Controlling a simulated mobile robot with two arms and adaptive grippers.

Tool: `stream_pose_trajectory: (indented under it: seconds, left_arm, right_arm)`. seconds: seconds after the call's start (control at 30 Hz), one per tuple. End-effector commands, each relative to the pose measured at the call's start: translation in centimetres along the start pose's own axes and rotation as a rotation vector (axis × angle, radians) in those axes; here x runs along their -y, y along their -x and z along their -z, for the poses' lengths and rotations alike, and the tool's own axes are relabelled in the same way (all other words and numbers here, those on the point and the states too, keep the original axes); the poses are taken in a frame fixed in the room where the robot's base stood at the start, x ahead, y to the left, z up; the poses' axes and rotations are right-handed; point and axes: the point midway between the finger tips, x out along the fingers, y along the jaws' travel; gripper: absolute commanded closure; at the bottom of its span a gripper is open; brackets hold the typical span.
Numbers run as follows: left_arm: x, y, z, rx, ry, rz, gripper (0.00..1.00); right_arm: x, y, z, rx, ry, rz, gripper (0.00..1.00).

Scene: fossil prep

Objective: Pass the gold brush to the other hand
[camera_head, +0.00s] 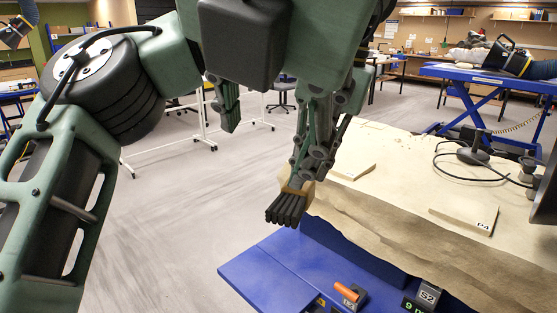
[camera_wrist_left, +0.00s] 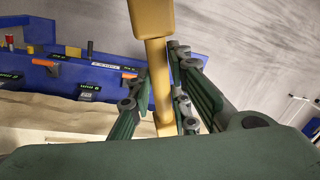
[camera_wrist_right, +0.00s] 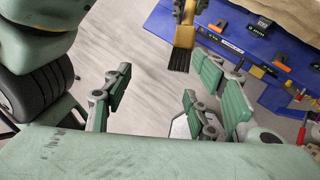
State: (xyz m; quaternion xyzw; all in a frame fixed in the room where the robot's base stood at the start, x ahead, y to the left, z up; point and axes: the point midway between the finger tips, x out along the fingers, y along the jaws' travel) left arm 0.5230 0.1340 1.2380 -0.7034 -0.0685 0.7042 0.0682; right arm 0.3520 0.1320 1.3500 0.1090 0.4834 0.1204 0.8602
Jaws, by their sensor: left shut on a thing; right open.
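The gold brush shows in the head view by its bristles (camera_head: 287,208), dark and pointing down-left, beside the table's edge. In the left wrist view its gold handle (camera_wrist_left: 157,70) runs up between the fingers of my left gripper (camera_wrist_left: 162,105), which is shut on it. In the right wrist view the brush (camera_wrist_right: 183,38) hangs at the top, beyond the fingertips of my right gripper (camera_wrist_right: 165,88). The right gripper is open and empty. In the head view my right gripper (camera_head: 272,122) is close to the brush, and the overlapping arms hide much of the handle.
The work table (camera_head: 400,205) is at the right, with small labelled boards and a black cable. A blue tray (camera_head: 262,275) with orange-handled tools and labels lies below the brush. Open floor is at the left. A blue lift table (camera_head: 480,76) stands farther back.

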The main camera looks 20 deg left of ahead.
Motion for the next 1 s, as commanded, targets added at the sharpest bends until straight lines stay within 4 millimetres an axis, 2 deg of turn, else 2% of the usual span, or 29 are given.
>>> stream_pose_trajectory:
  seconds: [0.1,0.3,0.47,0.57,1.0]
  left_arm:
    - [0.0,0.0,0.0,-0.001,-0.001,0.000,1.00]
    - [0.0,0.0,0.0,-0.001,-0.001,0.000,1.00]
    - [0.0,0.0,0.0,-0.001,0.000,0.000,1.00]
    - [0.0,0.0,0.0,0.000,0.000,0.000,1.00]
    - [0.0,0.0,0.0,0.000,-0.001,0.000,1.00]
  right_arm:
    - [0.4,-2.2,1.2,0.106,0.066,0.157,0.47]
    - [1.0,-3.7,1.7,0.217,0.114,0.290,0.47]
    - [1.4,-4.6,1.5,0.235,0.121,0.313,0.47]
    - [1.8,-5.9,1.2,0.234,0.119,0.312,0.47]
    - [4.0,-13.1,-0.7,0.231,0.119,0.309,0.47]
